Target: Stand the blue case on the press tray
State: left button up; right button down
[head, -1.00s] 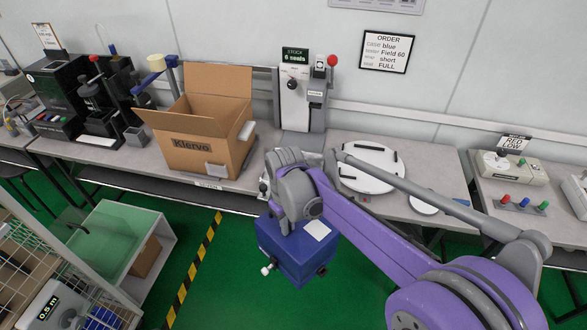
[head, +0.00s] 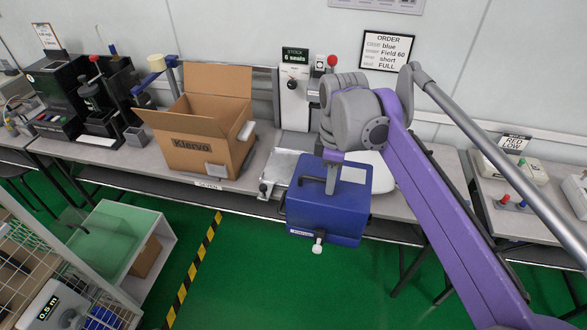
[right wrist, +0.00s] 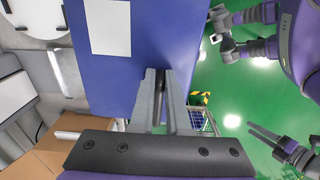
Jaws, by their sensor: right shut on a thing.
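The blue case (head: 322,218) hangs in front of the bench edge, overlapping the bench in the head view, with a white label on its top and small knobs on its lower front. My right gripper (head: 331,180) is shut on it from above. The press tray (head: 284,164) is a bare silver plate at the foot of the seal press (head: 294,100), just left of and behind the case. My left gripper (right wrist: 272,140) shows small in the right wrist view; its opening is unclear.
An open cardboard box (head: 195,155) stands left of the press. A white round plate (head: 372,170) lies on the bench to the right, partly hidden by the case and my arm. An order sign (head: 386,51) hangs on the wall. Green floor lies clear in front.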

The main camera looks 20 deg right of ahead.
aim_at(291, 168)
jog(key=i, duration=1)
